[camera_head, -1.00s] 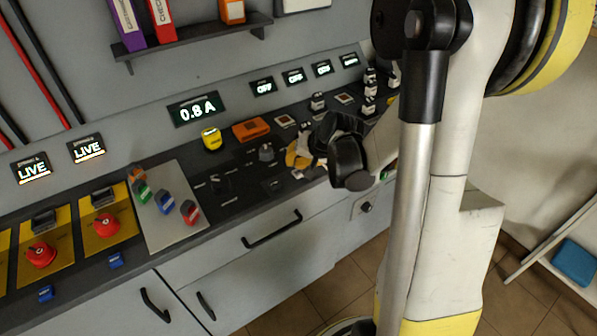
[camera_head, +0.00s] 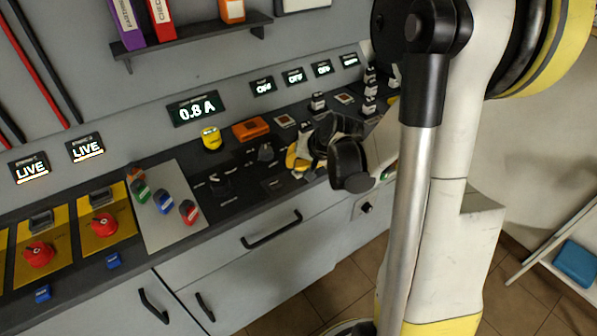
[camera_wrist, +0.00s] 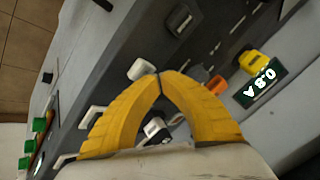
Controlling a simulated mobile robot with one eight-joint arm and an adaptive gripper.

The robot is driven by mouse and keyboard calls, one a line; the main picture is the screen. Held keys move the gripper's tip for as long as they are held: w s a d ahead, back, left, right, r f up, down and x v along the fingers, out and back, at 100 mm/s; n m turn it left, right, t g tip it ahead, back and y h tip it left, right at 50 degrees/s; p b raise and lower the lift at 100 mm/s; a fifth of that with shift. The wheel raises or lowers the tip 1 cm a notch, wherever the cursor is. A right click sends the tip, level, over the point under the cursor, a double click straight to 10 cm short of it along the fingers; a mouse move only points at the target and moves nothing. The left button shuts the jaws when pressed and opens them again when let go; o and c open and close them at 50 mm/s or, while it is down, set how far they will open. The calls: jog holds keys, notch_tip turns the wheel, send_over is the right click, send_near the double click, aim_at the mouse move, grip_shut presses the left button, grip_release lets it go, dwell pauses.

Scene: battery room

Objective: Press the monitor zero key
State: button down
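The current display (camera_head: 197,109) reads 0.8 A on the wall panel, and it also shows in the wrist view (camera_wrist: 262,88). I cannot read which key is the monitor zero key. A small pale key (camera_wrist: 142,68) stands on the dark counter just beside my fingertips in the wrist view. My gripper (camera_wrist: 160,78) has yellow fingers whose tips meet, with nothing held between them. In the head view my gripper (camera_head: 297,160) is low over the counter, partly hidden by its own dark wrist. Whether the tips touch the counter or key is unclear.
A yellow knob (camera_head: 211,138) and an orange box (camera_head: 251,129) stand behind my gripper. Black knobs (camera_head: 265,152) are close to its left. Red switches (camera_head: 104,225) and a grey plate with coloured knobs (camera_head: 175,230) lie farther left. A shelf (camera_head: 195,38) hangs above.

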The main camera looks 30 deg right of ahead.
aim_at(295, 170)
jog(key=shift+f+b, duration=0.4)
dwell(0.3)
jog(key=shift+r, duration=0.1)
jog(key=shift+r+p, duration=0.65)
jog(key=shift+r, duration=0.1)
jog(key=shift+r+p, duration=1.95)
jog(key=shift+r, duration=0.55)
